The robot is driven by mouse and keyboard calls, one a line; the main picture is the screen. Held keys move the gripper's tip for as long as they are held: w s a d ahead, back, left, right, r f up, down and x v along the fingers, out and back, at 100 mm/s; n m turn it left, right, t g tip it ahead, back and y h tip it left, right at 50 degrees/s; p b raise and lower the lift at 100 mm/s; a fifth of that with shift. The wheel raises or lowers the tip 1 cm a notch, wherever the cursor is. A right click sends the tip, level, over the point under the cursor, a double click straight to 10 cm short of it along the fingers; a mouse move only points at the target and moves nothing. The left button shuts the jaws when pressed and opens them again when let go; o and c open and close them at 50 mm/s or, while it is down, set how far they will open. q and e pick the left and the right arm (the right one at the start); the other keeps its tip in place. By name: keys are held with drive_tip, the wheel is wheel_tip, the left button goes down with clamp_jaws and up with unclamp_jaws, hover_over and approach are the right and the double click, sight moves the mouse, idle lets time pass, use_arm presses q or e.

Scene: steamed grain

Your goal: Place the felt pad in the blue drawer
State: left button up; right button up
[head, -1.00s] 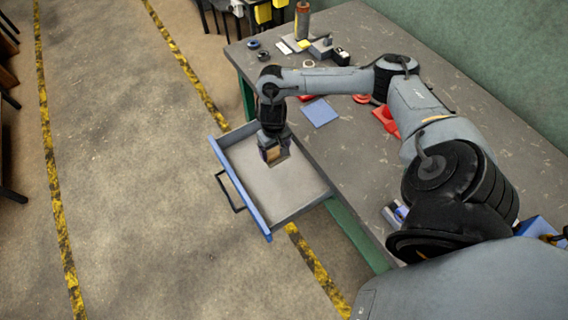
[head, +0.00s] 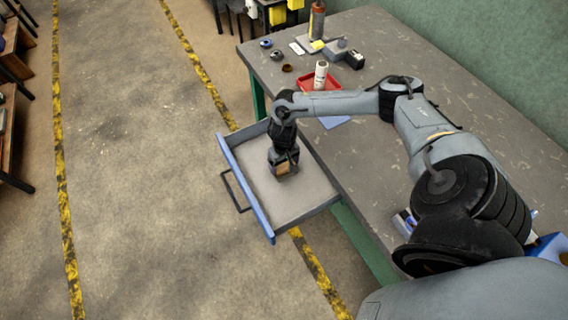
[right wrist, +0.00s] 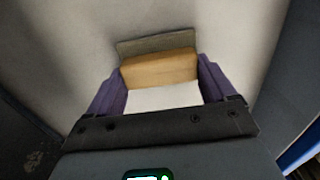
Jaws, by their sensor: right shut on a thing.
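The blue drawer (head: 246,190) is pulled open from the workbench, with a blue front, a black handle and a bare grey floor. My right gripper (head: 284,165) points down inside the drawer, over the back half of its floor. In the right wrist view its purple fingertips (right wrist: 160,80) are shut on the felt pad (right wrist: 160,68), a tan block with a grey-green strip along its far side. The pad also shows as a small tan patch in the head view (head: 283,169). I cannot tell whether it touches the drawer floor. My left gripper is out of view.
The drawer walls stand close around my right gripper.

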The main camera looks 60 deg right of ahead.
sight(284, 164)
drive_tip(key=o, duration=1.2)
drive_tip(key=shift+f, duration=0.1)
drive_tip(key=shift+r, duration=0.2)
wheel_tip(284, 164, up, 12)
drive_tip(key=p, duration=0.4)
drive_tip(key=shift+w, duration=0.1)
